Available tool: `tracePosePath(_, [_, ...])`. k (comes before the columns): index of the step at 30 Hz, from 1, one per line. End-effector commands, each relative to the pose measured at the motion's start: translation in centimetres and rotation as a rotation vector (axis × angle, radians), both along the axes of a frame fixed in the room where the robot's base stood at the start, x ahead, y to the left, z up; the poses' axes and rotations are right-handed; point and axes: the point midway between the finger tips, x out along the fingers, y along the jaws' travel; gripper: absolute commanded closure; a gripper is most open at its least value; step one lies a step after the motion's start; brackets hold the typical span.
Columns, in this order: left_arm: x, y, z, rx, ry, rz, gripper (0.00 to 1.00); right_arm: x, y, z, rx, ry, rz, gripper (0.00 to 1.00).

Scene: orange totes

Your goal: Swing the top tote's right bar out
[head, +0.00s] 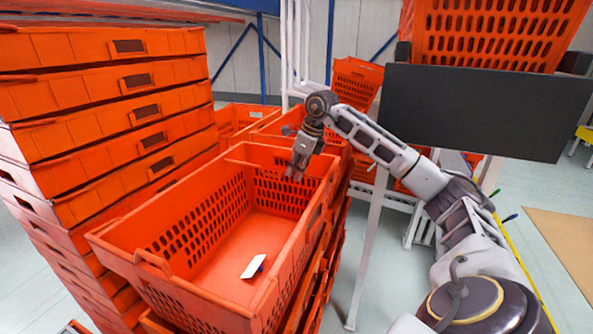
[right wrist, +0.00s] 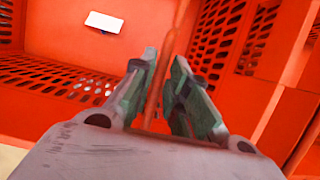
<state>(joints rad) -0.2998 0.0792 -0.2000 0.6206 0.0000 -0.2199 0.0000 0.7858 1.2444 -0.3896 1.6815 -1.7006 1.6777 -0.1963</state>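The top tote (head: 125,255) is an open orange crate with slotted walls, on a stack in front of me. A white card (head: 254,266) lies on its floor and also shows in the right wrist view (right wrist: 104,22). My right gripper (head: 297,175) points down just inside the tote's far right corner. In the right wrist view its two fingers (right wrist: 165,65) are close together with a thin orange bar (right wrist: 183,20) between them. This looks like the tote's right bar, held by the fingers. In the head view the gripped part is hard to make out. My left gripper is not in view.
A tall stack of orange totes (head: 105,75) stands close on the left. More totes (head: 355,85) stand behind. At the right, a dark panel (head: 470,110) on a white frame carries another orange tote (head: 500,30). Some floor is clear at far right.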

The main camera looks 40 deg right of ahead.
Motion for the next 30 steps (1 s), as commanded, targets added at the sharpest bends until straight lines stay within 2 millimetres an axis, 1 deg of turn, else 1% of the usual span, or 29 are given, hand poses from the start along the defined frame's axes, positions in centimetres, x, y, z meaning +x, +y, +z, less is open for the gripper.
tracePosePath(1, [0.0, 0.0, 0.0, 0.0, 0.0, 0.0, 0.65, 0.0, 0.0, 0.0, 0.0, 0.0, 0.0, 0.91])
tracePosePath(3, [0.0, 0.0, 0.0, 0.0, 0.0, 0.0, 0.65, 0.0, 0.0, 0.0, 0.0, 0.0, 0.0, 0.94])
tracePosePath(11, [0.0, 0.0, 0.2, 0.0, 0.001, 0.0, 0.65, 0.0, 0.0, 0.3, 0.0, 0.0, 0.0, 0.94])
tracePosePath(22, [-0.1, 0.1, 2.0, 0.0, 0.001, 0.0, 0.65, -0.1, 0.1, 2.3, -0.001, -0.001, -0.002, 0.94])
tracePosePath(30, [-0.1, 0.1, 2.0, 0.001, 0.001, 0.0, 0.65, -0.1, 0.1, 2.3, -0.001, 0.0, -0.001, 0.94])
